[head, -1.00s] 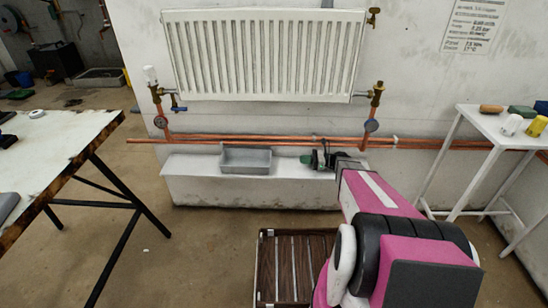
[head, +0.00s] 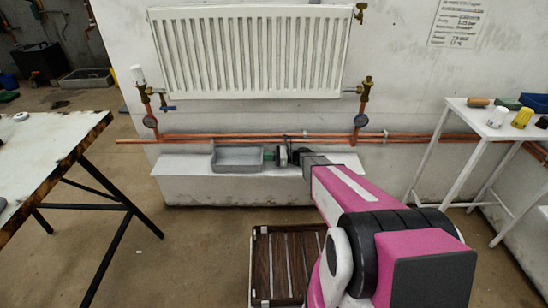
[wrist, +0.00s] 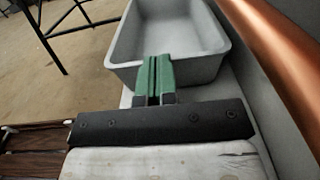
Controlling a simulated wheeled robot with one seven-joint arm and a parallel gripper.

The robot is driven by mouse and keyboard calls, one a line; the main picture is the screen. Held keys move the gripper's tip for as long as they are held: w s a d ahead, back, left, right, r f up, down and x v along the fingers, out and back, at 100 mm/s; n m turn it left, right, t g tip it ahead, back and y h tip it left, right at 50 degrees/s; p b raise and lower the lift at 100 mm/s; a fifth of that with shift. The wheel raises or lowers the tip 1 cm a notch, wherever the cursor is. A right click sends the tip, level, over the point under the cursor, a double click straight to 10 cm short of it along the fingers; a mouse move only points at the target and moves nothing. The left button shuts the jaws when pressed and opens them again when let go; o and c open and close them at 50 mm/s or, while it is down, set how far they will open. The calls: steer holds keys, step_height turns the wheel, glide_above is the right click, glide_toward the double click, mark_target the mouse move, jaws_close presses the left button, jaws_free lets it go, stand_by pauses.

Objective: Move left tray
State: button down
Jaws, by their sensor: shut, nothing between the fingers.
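A grey, open, empty tray (head: 237,168) sits on the white ledge below the radiator in the head view. In the wrist view the tray (wrist: 205,77) is just past my fingertips, its near wall facing me. My gripper (head: 270,155) reaches in from the right with green fingers closed together. In the wrist view my gripper (wrist: 157,62) has its fingertips at the tray's near wall, with nothing between them. I cannot tell whether the fingertips touch the wall.
Copper pipes (head: 225,137) run along the wall just above the ledge (head: 185,184). A radiator (head: 250,52) hangs above. A worktable (head: 45,142) stands left and a white side table (head: 482,118) right. A brown slatted crate (head: 285,265) is on the floor.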

steer(key=shift+a, duration=0.2)
steer(key=a, duration=1.7)
steer(key=w+a, duration=0.1)
steer(key=a, duration=0.8)
steer(key=shift+a, duration=0.35)
steer(key=shift+s, duration=0.1)
